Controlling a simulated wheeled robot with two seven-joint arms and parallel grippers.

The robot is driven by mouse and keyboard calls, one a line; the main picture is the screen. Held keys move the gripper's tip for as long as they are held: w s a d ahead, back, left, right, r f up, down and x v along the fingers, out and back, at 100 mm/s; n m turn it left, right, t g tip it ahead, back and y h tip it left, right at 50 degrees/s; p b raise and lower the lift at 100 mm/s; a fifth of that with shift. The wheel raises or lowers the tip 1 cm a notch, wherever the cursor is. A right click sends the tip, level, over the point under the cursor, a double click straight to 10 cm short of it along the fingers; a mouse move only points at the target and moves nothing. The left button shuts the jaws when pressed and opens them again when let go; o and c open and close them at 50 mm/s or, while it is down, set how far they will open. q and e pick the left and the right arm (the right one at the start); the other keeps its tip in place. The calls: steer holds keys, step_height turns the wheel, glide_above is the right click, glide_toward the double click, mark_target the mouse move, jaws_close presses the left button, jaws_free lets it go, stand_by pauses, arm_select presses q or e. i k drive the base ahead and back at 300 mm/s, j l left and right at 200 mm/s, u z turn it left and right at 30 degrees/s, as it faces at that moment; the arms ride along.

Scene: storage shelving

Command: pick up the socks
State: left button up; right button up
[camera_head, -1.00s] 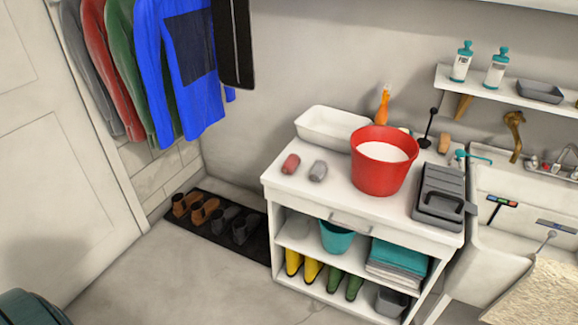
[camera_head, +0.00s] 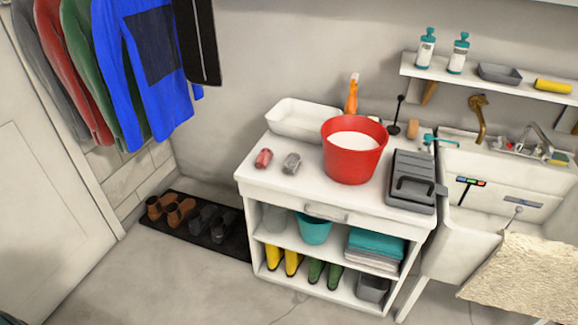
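Two small rolled bundles that look like socks lie side by side on the white cabinet's top (camera_head: 262,178), near its left front edge. One is a red bundle (camera_head: 263,158) and the other is a grey bundle (camera_head: 291,163). They are a little apart and nothing covers them. Neither of my grippers shows in the head view.
A red bucket (camera_head: 352,160) with white contents stands right of the bundles, and a white tray (camera_head: 300,132) lies behind them. A grey case (camera_head: 410,199) is at the right end. Shoes rest on a dark mat (camera_head: 230,250); the floor in front is clear.

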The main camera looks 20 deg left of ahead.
mark_target(293, 161)
steer(key=i+l, duration=0.7)
steer(key=l, duration=0.25)
steer(key=i+l, duration=0.35)
steer(key=l+u, duration=0.1)
steer(key=u, duration=1.75)
